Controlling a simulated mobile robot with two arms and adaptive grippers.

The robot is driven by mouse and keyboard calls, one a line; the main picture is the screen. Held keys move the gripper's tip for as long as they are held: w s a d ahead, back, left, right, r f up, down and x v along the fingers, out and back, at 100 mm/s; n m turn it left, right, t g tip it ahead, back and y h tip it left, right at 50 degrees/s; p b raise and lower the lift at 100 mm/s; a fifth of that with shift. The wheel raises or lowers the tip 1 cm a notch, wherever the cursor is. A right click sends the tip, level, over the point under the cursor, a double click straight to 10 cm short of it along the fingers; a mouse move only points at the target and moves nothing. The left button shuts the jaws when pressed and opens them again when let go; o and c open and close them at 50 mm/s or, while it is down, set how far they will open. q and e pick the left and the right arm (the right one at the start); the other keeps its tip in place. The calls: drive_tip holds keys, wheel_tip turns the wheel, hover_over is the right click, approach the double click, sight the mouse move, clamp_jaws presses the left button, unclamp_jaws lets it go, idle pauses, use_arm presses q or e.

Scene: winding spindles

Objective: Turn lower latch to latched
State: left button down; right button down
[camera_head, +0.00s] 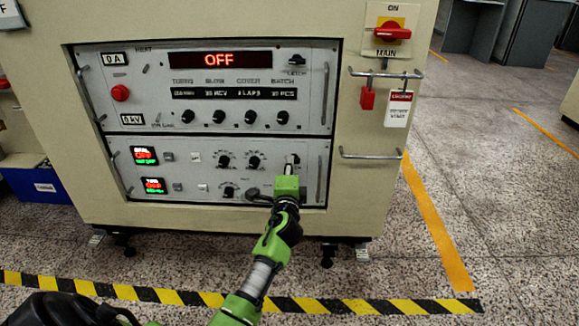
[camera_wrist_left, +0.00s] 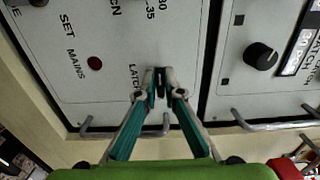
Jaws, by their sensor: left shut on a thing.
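The lower latch is a small dark knob (camera_wrist_left: 160,88) beside the "LATCH" lettering on the lower grey panel (camera_wrist_left: 100,60). In the head view that lower panel (camera_head: 180,196) shows below the main panel, and my gripper mostly covers the latch. My left gripper (camera_head: 292,162) reaches up to the panel's upper right part. In the left wrist view its fingertips (camera_wrist_left: 161,76) are shut on the latch from both sides. Which way the latch is turned is hard to tell. My right gripper is not in view.
The upper panel (camera_head: 160,78) has its own latch knob (camera_head: 297,60) and an "OFF" display (camera_head: 220,59). A handle (camera_head: 323,172) stands right of my gripper. A rail (camera_head: 370,155), a red padlock (camera_head: 367,98) and a tag (camera_head: 398,108) are farther right.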

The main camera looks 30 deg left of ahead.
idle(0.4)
use_arm(q)
drive_tip(key=c, duration=2.2)
unclamp_jaws()
drive_tip(key=shift+o, duration=0.2)
drive_tip(key=v, duration=1.2)
